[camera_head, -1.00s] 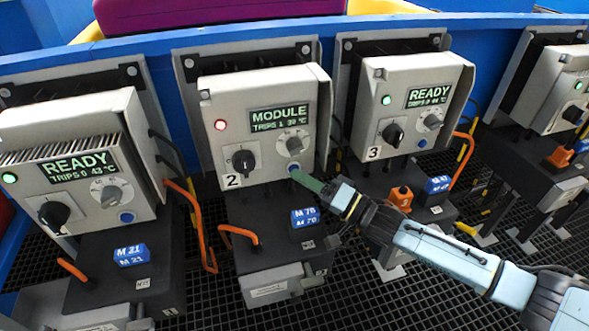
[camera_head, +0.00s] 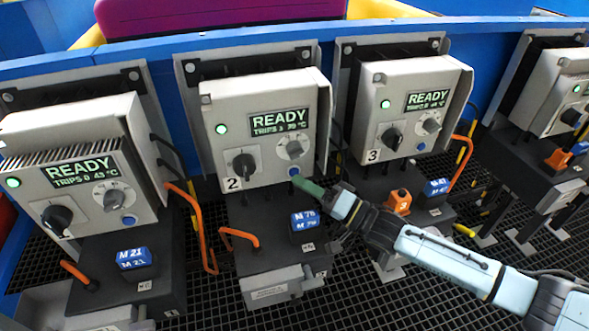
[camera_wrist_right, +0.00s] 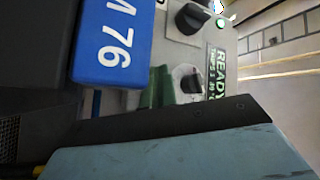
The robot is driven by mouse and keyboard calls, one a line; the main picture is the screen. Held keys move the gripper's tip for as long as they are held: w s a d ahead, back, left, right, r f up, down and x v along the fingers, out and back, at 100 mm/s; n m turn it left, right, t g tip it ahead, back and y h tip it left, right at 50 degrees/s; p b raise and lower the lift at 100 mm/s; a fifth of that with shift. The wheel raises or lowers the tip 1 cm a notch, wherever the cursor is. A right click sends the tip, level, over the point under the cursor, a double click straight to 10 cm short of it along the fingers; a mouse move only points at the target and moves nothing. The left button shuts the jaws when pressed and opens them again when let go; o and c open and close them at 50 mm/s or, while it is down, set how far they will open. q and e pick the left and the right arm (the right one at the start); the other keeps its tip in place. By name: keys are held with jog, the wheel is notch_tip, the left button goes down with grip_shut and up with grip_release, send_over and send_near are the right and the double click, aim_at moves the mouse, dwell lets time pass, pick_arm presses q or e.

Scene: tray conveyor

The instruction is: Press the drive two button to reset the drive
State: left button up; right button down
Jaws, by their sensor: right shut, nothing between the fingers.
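The drive two unit (camera_head: 265,150) is the grey box marked 2 in the middle of the head view. Its display (camera_head: 280,122) reads READY in green and its lamp (camera_head: 222,129) is green. Its small blue button (camera_head: 294,171) is at the lower right of the face. My right gripper (camera_head: 305,186) is shut and empty, with its green fingertips just below the button. Whether they touch it is hard to tell. In the right wrist view the green fingers (camera_wrist_right: 158,88) point at the face by the dial (camera_wrist_right: 187,82), and the button is hidden. My left gripper is out of view.
Drive one (camera_head: 80,165) at left and drive three (camera_head: 415,110) at right also show READY and green lamps. The blue label block (camera_head: 304,220) sits just below my fingers. An orange handle (camera_head: 240,237) and cable loops stand nearby.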

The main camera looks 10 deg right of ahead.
aim_at(313, 214)
jog(key=shift+s, duration=0.2)
jog(key=shift+s, duration=0.1)
jog(key=s+p, duration=0.2)
jog(key=s, duration=0.1)
jog(key=shift+s+r+p, duration=0.1)
jog(key=shift+r+p, duration=0.05)
jog(key=shift+p, duration=0.2)
jog(key=shift+s+d+p, duration=0.1)
jog(key=shift+s+p, duration=0.35)
jog(key=shift+s, duration=0.35)
